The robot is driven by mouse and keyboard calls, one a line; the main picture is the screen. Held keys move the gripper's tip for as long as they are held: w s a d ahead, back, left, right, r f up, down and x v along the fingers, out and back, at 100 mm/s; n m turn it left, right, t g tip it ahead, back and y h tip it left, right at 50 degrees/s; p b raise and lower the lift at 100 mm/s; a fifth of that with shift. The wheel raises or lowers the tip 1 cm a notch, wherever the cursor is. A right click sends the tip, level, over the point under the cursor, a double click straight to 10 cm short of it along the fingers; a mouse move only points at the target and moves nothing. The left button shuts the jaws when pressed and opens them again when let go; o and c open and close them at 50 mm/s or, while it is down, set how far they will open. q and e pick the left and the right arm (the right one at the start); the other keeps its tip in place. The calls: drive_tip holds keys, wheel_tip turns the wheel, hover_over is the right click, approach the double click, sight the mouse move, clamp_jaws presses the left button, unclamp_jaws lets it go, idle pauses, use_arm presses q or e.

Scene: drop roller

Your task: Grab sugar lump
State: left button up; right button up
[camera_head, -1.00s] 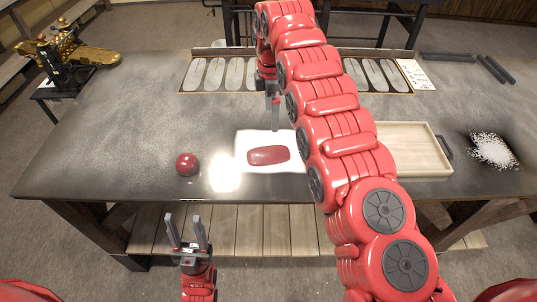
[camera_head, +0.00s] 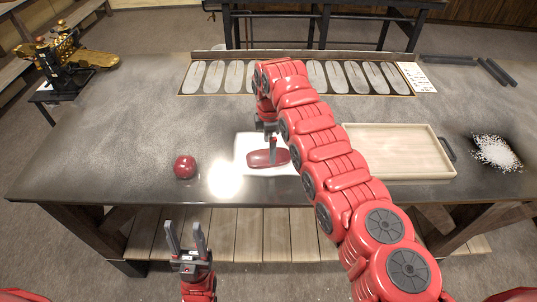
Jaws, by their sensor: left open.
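A glossy red oblong lump (camera_head: 262,159), which looks like the sugar lump, lies flat on a white sheet (camera_head: 246,141) at the table's front middle. My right gripper (camera_head: 272,148) is down at the lump from above. A finger shows against the lump's back edge, but the arm hides the rest, so I cannot tell whether it grips. A round red ball (camera_head: 185,167) sits on the table left of the sheet. My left gripper (camera_head: 186,238) is open and empty, fingers up, in front of the table's front edge.
A wooden tray (camera_head: 397,131) is right of my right arm, with a white granule pile (camera_head: 496,152) beyond it. A panel with oval slots (camera_head: 213,77) lies along the back. A brass machine (camera_head: 72,55) stands at the left. The table's left part is clear.

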sight(268, 156)
drive_tip(key=f, duration=0.2)
drive_tip(key=shift+s+a+f+p, duration=0.1)
drive_tip(key=shift+a+f+p, duration=0.1)
drive_tip(key=shift+f+p, duration=0.15)
drive_tip(key=shift+f, duration=0.3)
drive_tip(key=shift+r, duration=0.1)
drive_tip(key=c, duration=1.4)
